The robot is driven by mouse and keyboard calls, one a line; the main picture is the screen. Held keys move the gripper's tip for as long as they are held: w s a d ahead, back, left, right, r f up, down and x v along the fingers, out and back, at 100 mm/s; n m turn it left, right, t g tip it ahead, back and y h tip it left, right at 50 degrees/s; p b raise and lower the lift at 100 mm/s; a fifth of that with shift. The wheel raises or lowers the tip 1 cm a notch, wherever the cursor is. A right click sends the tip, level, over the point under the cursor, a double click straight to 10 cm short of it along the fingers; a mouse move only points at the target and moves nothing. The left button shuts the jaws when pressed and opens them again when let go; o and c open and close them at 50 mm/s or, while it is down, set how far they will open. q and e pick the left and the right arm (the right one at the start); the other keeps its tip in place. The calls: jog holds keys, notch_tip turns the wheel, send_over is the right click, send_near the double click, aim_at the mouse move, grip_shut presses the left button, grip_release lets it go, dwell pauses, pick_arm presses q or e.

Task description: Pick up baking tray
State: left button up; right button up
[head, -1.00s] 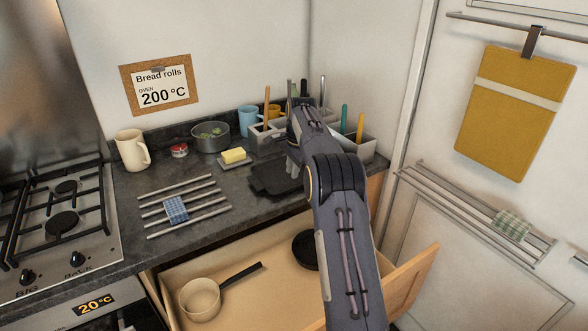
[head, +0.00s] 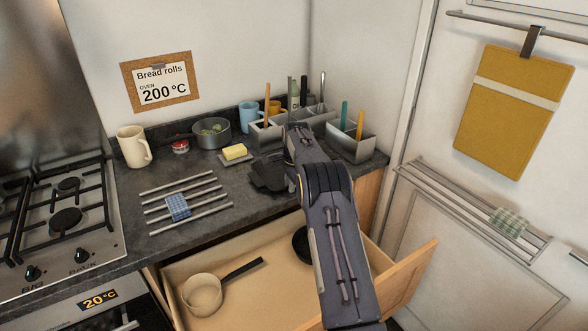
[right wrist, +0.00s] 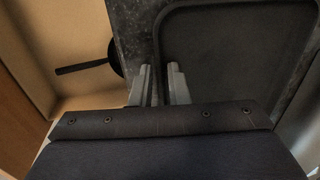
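The baking tray (head: 264,174) is a flat black tray on the dark counter, partly hidden behind my right arm in the head view. In the right wrist view the tray (right wrist: 235,50) fills the upper right, with its raised rim on the left side. My right gripper (right wrist: 160,72) is at this rim. Its two grey fingers are a small distance apart, one over the tray side and one over the counter side, with the rim line running between them. I cannot tell whether they touch it. My left gripper is not in view.
A drawer stands open below, holding a small pot (head: 202,293) and a dark pan (right wrist: 115,58). A butter dish (head: 235,154), a metal pot (head: 212,134), utensil bins (head: 350,146) and a rack with a blue cloth (head: 177,207) stand around the tray.

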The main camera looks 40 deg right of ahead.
grip_shut()
jog(key=shift+r, duration=0.1)
